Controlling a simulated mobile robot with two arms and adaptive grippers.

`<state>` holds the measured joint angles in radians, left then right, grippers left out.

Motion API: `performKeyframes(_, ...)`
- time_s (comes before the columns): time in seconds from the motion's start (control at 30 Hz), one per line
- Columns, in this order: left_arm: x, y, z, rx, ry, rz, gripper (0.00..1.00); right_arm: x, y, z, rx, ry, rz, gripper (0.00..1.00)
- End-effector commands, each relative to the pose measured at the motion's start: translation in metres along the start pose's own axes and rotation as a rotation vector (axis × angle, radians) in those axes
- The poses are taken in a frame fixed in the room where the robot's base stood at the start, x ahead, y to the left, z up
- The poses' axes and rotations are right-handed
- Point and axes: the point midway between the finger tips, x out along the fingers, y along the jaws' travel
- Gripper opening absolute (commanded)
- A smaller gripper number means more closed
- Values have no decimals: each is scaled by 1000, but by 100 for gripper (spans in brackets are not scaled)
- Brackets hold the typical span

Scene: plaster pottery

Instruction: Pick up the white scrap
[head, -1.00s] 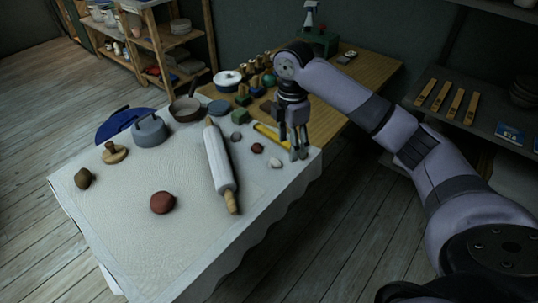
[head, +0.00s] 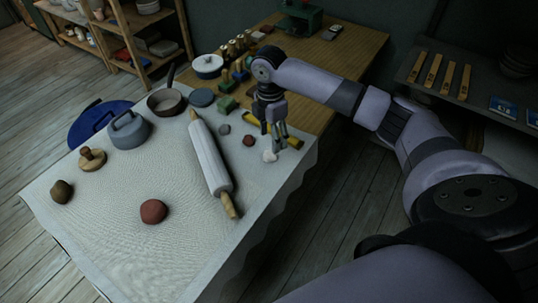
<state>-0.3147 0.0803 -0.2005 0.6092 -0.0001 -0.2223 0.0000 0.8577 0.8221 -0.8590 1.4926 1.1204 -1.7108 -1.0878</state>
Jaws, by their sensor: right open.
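The white scrap (head: 270,156) is a small pale lump on the white cloth, near the cloth's right side. My right gripper (head: 283,147) points down just above and beside the scrap, to its right in the head view. Its jaws are open and nothing is held. One finger comes close to the scrap or overlaps it in the picture; I cannot tell whether they touch. My left gripper is out of view.
A rolling pin (head: 209,155) lies left of the scrap. A red-brown ball (head: 153,211) sits nearer the front, where the cloth (head: 110,235) is mostly clear.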

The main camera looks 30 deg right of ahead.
Motion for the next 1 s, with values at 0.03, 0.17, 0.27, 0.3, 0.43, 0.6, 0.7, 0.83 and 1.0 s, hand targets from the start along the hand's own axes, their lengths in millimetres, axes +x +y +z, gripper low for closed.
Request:
performKeyframes(0.03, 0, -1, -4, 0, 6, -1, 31, 7, 0, 0, 1, 0, -2, 56)
performKeyframes(0.17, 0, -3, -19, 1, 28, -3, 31, 15, 0, 0, 0, 0, -1, 56)
performKeyframes(0.27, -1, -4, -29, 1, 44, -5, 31, 22, 1, -2, 0, 0, -2, 56)
performKeyframes(0.3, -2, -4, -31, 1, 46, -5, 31, 27, 2, -3, -1, 0, -1, 56)
performKeyframes(0.43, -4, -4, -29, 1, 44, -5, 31, 46, 4, -8, 0, 0, -3, 56)
performKeyframes(0.6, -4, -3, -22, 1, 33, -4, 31, 65, 4, -8, -1, -1, 0, 56)
performKeyframes(0.7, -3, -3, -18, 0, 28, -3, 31, 68, 5, -7, -1, -1, 1, 56)
performKeyframes(0.83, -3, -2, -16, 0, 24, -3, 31, 68, 5, -7, -1, -1, 1, 56)
performKeyframes(1.0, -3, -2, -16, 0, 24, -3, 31, 67, 5, -7, -1, -1, 1, 47)
